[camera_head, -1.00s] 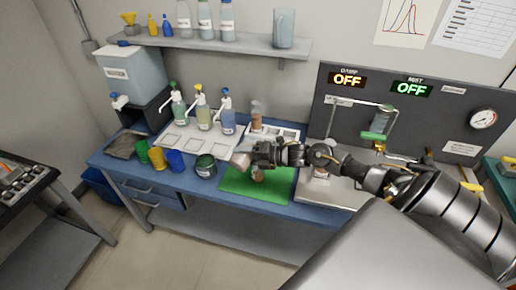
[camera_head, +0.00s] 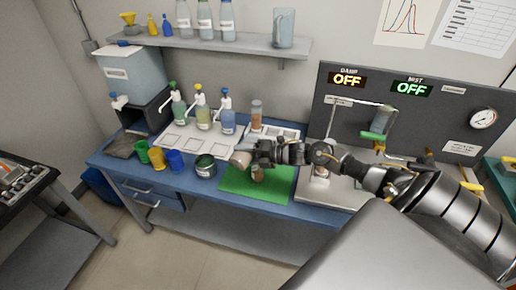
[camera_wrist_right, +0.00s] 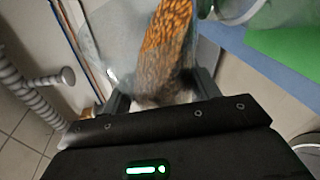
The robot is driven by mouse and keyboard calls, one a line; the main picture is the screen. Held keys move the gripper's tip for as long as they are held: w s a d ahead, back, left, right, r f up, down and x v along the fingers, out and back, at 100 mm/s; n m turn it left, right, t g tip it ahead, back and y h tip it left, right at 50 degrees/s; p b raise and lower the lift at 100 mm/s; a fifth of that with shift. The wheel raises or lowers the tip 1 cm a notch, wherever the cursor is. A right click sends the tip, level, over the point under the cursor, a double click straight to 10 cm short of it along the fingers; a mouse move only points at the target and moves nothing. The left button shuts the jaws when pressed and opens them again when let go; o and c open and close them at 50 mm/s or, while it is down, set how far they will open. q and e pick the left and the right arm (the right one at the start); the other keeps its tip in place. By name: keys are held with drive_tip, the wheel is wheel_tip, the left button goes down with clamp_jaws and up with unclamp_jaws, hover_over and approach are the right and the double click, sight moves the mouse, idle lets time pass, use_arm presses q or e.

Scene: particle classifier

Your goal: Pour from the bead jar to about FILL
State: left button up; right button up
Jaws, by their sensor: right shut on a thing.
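My right gripper (camera_head: 255,154) is shut on the bead jar (camera_head: 240,158), a clear jar held tilted over the green mat (camera_head: 275,187). In the right wrist view, the bead jar (camera_wrist_right: 172,40) sits between the fingers (camera_wrist_right: 160,95), with orange beads towards its far end and a greyish part near the fingers. A small vessel (camera_head: 257,173) stands on the mat just under the gripper, partly hidden. In the wrist view a clear green-rimmed container (camera_wrist_right: 235,10) is at the top right, close to the jar. No FILL mark is legible. My left gripper is not in view.
A dark green jar (camera_head: 205,166) and blue, yellow and green cups (camera_head: 176,160) stand left of the mat. Pump bottles (camera_head: 202,112) and a clear jar with brown contents (camera_head: 257,112) stand behind on white trays. The test panel (camera_head: 400,95) is at right.

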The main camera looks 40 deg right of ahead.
drive_tip(key=shift+w+d+r+m+t+y, duration=0.15)
drive_tip(key=shift+d+r+m+y, duration=0.25)
drive_tip(key=shift+r+m, duration=0.4)
drive_tip(key=shift+w+d+r+m+t+y, duration=0.1)
drive_tip(key=shift+d+r+m+t+y, duration=0.25)
drive_tip(key=shift+r+m, duration=0.45)
idle(6.4)
